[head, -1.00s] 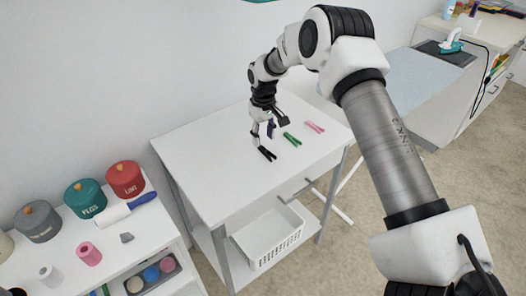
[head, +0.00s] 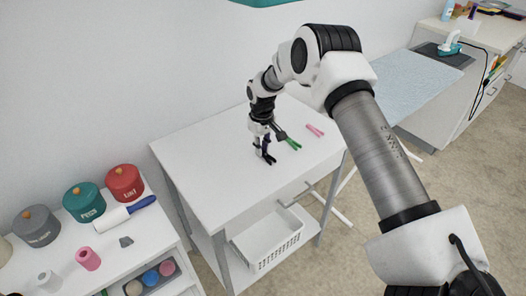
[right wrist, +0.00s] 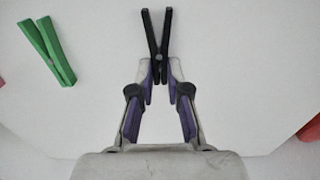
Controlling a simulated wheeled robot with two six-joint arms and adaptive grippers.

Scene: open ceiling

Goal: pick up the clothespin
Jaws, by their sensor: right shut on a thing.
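A black clothespin (head: 271,160) is at the white table's middle, between the fingertips of my right gripper (head: 262,153). In the right wrist view, the fingers (right wrist: 166,78) are shut on the near end of the black clothespin (right wrist: 152,35), and its two legs spread away from them. Whether it touches the tabletop is hard to tell. A green clothespin (head: 294,145) lies just right of the gripper, also seen in the right wrist view (right wrist: 47,50). A pink clothespin (head: 315,130) lies farther right. My left gripper is not in view.
The white table (head: 215,190) is otherwise mostly bare, with a white basket (head: 268,245) on its lower shelf. A shelf unit at left carries grey (head: 37,226), teal (head: 84,204) and red (head: 123,185) jars. A blue ironing board (head: 415,85) is at right.

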